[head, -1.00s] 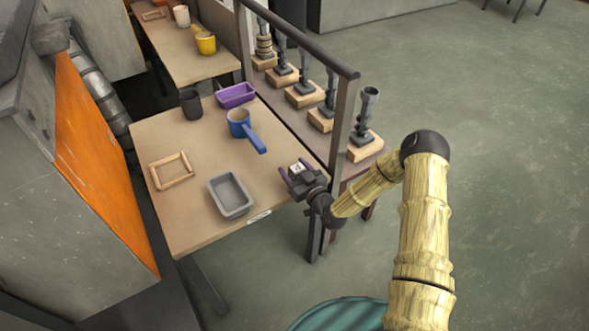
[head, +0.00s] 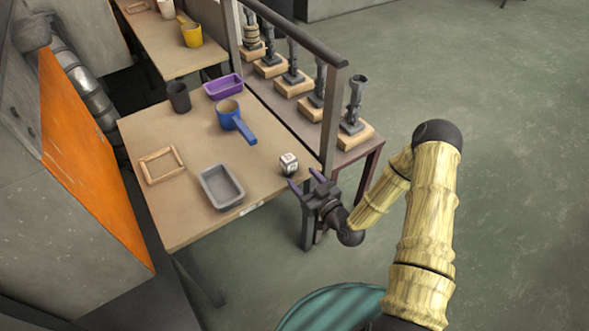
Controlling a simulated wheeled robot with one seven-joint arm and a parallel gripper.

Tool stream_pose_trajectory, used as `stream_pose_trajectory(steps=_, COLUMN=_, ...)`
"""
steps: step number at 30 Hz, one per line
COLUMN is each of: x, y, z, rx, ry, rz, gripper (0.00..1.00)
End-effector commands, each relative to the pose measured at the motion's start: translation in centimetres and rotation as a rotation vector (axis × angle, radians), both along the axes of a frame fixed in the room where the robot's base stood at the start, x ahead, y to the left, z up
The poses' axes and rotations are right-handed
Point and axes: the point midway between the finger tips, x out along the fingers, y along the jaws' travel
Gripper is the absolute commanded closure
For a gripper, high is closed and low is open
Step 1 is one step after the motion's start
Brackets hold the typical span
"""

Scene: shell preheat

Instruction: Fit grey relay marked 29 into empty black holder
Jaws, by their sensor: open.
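A small pale grey cube with dark marks (head: 289,163) sits on the near right part of the tan table; its marks are too small to read, so I cannot confirm a 29. My gripper (head: 303,179) is open and empty, just off the table's near right edge, with its fingers pointing toward the cube and apart from it. Several dark upright stands on wooden blocks (head: 354,106) line the shelf to the right. A black cup (head: 179,97) stands at the table's back left. I cannot tell which dark thing is the empty black holder.
The tan table (head: 195,145) also holds a grey tray (head: 221,187), a wooden frame (head: 161,165), a blue pan (head: 233,116) and a purple tray (head: 223,86). A dark rail (head: 297,41) runs along the shelf. Open floor lies to the right.

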Motion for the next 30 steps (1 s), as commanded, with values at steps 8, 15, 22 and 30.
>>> stream_pose_trajectory(steps=8, x=-1.50, y=-0.87, z=0.00, rx=0.000, ry=0.000, rz=0.001, gripper=0.39)
stream_pose_trajectory(steps=15, x=-1.47, y=-0.86, z=-0.01, rx=0.000, ry=0.000, rz=0.001, gripper=0.39)
stream_pose_trajectory(steps=22, x=-1.45, y=-0.85, z=0.00, rx=-0.001, ry=0.000, rz=0.002, gripper=0.39)
stream_pose_trajectory(steps=30, x=-0.99, y=-0.68, z=0.08, rx=-0.135, ry=0.103, rz=0.064, gripper=0.39)
